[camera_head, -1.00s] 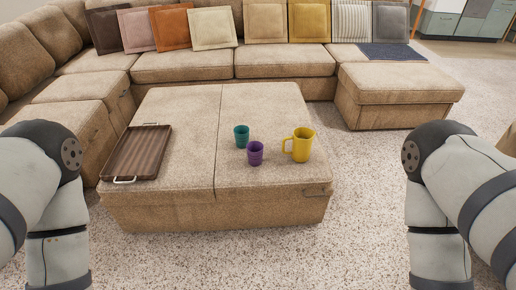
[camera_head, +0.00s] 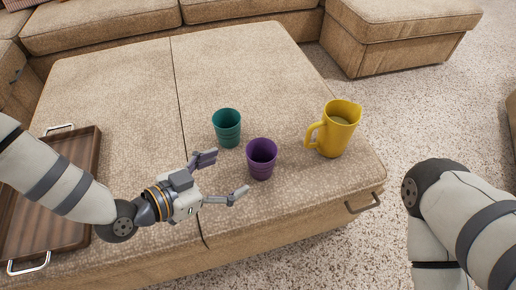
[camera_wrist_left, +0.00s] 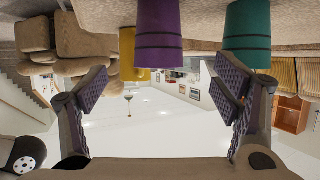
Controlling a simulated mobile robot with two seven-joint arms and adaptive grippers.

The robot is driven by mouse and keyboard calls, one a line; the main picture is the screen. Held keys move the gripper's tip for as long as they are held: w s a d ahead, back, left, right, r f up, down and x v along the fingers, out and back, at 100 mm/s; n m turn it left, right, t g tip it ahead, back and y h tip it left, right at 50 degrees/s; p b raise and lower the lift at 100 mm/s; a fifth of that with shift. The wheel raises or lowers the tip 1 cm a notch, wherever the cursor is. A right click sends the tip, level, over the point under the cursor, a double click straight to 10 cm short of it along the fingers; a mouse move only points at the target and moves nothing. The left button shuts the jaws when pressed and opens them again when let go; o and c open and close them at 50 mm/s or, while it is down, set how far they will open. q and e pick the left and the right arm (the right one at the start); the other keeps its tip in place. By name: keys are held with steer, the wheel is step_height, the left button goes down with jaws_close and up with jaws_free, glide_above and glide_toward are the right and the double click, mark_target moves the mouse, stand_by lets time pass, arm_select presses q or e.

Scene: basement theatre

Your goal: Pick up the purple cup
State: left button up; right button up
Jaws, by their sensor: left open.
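The purple cup (camera_head: 261,160) stands upright on the beige ottoman (camera_head: 120,85), near its front right. It also shows upside down in the left wrist view (camera_wrist_left: 158,35), ahead of the fingers and nearly centred. My left gripper (camera_head: 222,178) is open and empty, just left of the purple cup and apart from it, with its fingers pointing towards it. Its two fingers also frame the left wrist view (camera_wrist_left: 160,105). My right arm is at the right of the head view, but its gripper is out of frame.
A teal cup (camera_head: 227,128) stands close behind and left of the purple cup. A yellow pitcher (camera_head: 335,130) stands to its right. A wooden tray (camera_head: 85,150) lies at the left, under my left arm. The ottoman's back middle is clear.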

mark_target(270, 155)
arm_select(q)
steer(key=b+x, duration=0.1)
steer(key=x, duration=0.2)
steer(key=b+x, duration=0.1)
steer(key=x, duration=0.3)
steer(key=b+x, duration=0.1)
steer(key=x, duration=0.3)
steer(key=shift+d+f+b, duration=0.15)
steer(key=shift+f+b, duration=0.25)
steer(key=shift+w+d, duration=0.1)
steer(key=shift+r, duration=0.1)
steer(key=c, duration=1.2)
arm_select(e)
steer(key=f, duration=0.1)
steer(key=s+f, duration=0.1)
steer(key=f, duration=0.1)
steer(key=shift+s+f+g, duration=0.15)
steer(key=shift+s+g, duration=0.1)
steer(key=shift+g, duration=0.05)
